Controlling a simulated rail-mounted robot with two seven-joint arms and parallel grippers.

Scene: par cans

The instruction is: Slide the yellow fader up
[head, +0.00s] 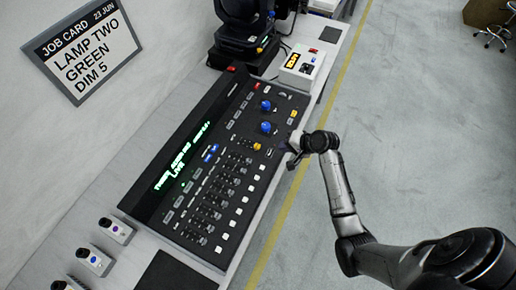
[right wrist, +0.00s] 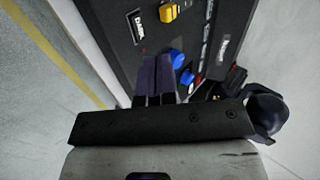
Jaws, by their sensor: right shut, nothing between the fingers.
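The yellow fader cap (head: 257,146) shows on the right side of the black lighting console (head: 150,208), near the upper end of the fader rows. A yellow cap (right wrist: 168,12) also shows at the top of the right wrist view, beside a small label. My right gripper (head: 291,147) is at the console's right edge, to the right of the yellow cap and apart from it. In the right wrist view its dark fingers (right wrist: 159,75) are together and empty, beside the blue knobs (right wrist: 177,58). My left gripper is out of view.
Two blue knobs (head: 266,105) stand above the yellow cap. A white box (head: 300,68) and a black lamp fixture (head: 240,42) are beyond the console. Small white units (head: 115,229) sit at lower left. A job card (head: 83,50) hangs on the wall.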

